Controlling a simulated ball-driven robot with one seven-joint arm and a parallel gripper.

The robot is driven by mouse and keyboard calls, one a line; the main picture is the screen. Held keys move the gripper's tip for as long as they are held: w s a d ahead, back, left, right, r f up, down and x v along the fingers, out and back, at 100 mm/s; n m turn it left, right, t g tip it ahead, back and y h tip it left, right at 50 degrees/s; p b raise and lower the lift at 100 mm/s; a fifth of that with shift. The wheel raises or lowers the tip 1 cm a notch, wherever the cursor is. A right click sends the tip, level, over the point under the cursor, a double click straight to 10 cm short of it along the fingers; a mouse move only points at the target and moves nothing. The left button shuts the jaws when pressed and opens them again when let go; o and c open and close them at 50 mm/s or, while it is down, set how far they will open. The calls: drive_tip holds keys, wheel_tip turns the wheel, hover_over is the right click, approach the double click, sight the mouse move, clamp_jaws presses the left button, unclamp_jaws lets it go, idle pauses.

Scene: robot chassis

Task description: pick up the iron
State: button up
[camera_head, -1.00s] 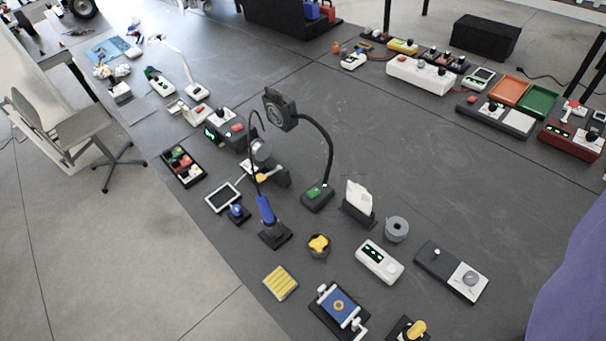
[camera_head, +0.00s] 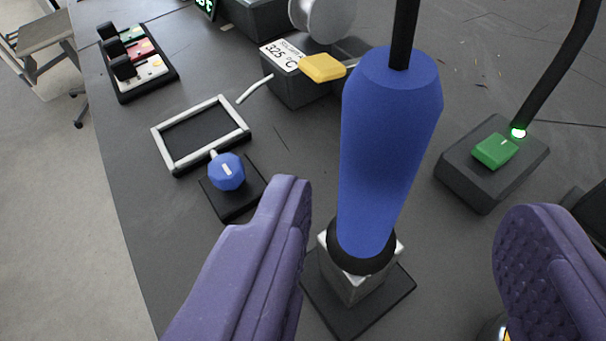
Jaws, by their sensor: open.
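The soldering iron has a blue handle (camera_head: 385,150) with a dark cord rising from its top. It stands upright in a metal holder on a dark square base (camera_head: 362,300). My gripper (camera_head: 400,235) is open, with two purple fingers in the lower part of the view. The iron stands between the two fingers, closer to the left one. I see no contact between either finger and the handle. The iron's tip is hidden in the holder.
A grey station with a "325 °C" label (camera_head: 284,52) and yellow switch stands behind the iron. A blue knob (camera_head: 227,172) and a framed panel (camera_head: 203,133) lie left. A dark base with a green button (camera_head: 494,151) stands right.

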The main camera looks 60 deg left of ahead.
sight(364, 223)
drive_tip(key=x, duration=0.2)
drive_tip(key=b+x, duration=0.1)
drive_tip(key=x, duration=0.2)
drive_tip(key=b+x, duration=0.1)
drive_tip(key=x, duration=0.1)
drive_tip(key=shift+a, duration=0.55)
drive_tip(key=c, duration=1)
